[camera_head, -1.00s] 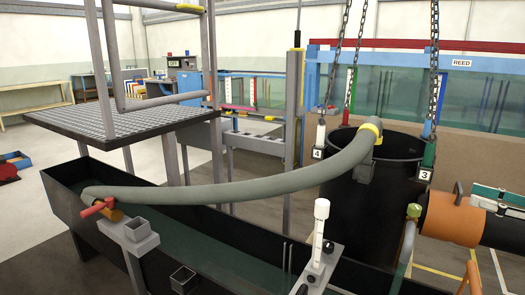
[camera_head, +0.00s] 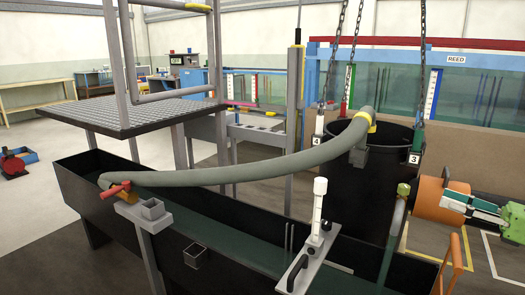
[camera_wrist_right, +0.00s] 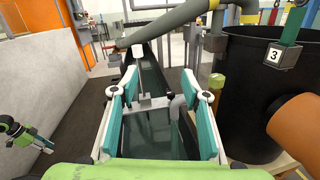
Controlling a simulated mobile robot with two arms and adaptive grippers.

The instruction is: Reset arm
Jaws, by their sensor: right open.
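My right gripper (camera_head: 448,203) is at the right edge of the head view, beside an orange pipe section (camera_head: 429,196). In the right wrist view its two teal-padded fingers (camera_wrist_right: 165,95) are spread wide with nothing between them. Beyond them lies the long dark flume trough. A green and dark jointed part at the left edge of the right wrist view (camera_wrist_right: 22,132) looks like my left gripper, but its jaws cannot be made out. No left arm shows in the head view.
A black drum (camera_head: 345,188) hangs on chains with tags 3 and 4. A grey hose (camera_head: 240,172) runs from it to the black trough (camera_head: 75,185). A plate with a white-topped post (camera_head: 318,212) crosses the trough. An orange handle (camera_head: 453,262) stands near the right gripper.

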